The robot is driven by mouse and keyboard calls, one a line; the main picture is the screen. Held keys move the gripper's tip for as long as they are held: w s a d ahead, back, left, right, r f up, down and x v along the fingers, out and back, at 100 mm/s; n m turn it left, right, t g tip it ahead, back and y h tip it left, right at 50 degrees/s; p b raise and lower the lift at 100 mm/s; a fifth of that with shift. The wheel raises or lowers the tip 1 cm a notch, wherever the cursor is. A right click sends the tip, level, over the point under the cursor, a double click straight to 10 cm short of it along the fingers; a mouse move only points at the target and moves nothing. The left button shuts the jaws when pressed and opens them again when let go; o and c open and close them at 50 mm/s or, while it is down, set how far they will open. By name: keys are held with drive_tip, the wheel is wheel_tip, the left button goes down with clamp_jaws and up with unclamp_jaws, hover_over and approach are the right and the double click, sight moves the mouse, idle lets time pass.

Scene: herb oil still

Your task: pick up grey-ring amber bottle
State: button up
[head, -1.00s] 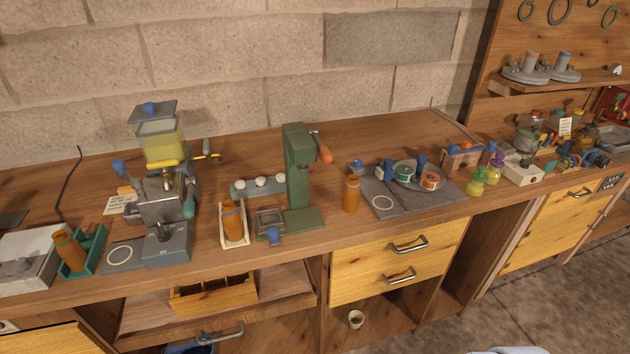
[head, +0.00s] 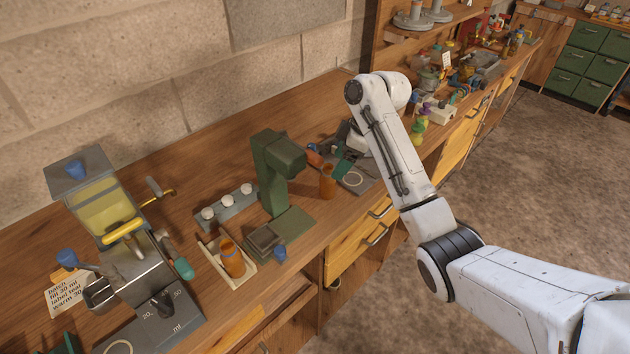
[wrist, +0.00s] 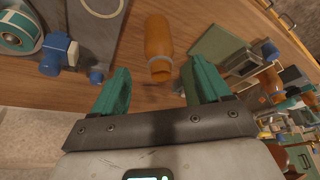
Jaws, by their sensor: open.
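The grey-ring amber bottle (head: 327,183) stands upright on the bench, right of the green press. In the wrist view this bottle (wrist: 158,38) shows its grey-white neck ring toward my gripper. My gripper (wrist: 156,82) is open, its two teal fingers apart, with the bottle just beyond the fingertips and roughly centred between them. Nothing is held. In the head view my gripper (head: 342,169) is mostly hidden behind my arm, with a teal finger close to the bottle's right side.
A green press (head: 278,175) stands left of the bottle. A grey mat (head: 361,183) with a pale ring lies right of the bottle. The steel grinder-like machine (head: 120,240) is farther left.

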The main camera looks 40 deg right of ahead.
sight(327, 180)
drive_tip(key=p+x, duration=0.1)
drive_tip(key=x, duration=0.8)
drive_tip(key=shift+w+p, duration=0.1)
drive_tip(key=shift+p, duration=0.25)
drive_tip(key=shift+r, duration=0.1)
drive_tip(key=c, duration=1.1)
